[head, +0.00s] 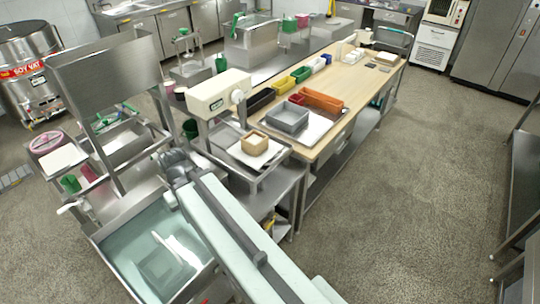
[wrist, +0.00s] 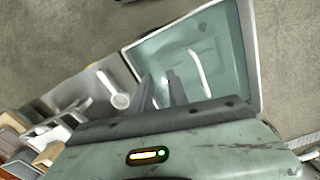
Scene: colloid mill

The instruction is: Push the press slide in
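The press is a cream-coloured head (head: 218,92) on a metal stand, left of the wooden table. Below and to its right, a pale flat plate (head: 270,158), which looks like the press slide, sticks out over a metal tray (head: 250,185). A small square wooden box (head: 254,143) sits on the plate. The wooden box appears at lower left there (wrist: 48,153).
A steel basin of water (head: 160,250) lies below my arm at left. The wooden table (head: 345,85) holds a grey bin (head: 287,118) and several coloured bins. A soy vat (head: 30,70) stands at far left. The floor (head: 430,180) at right is clear.

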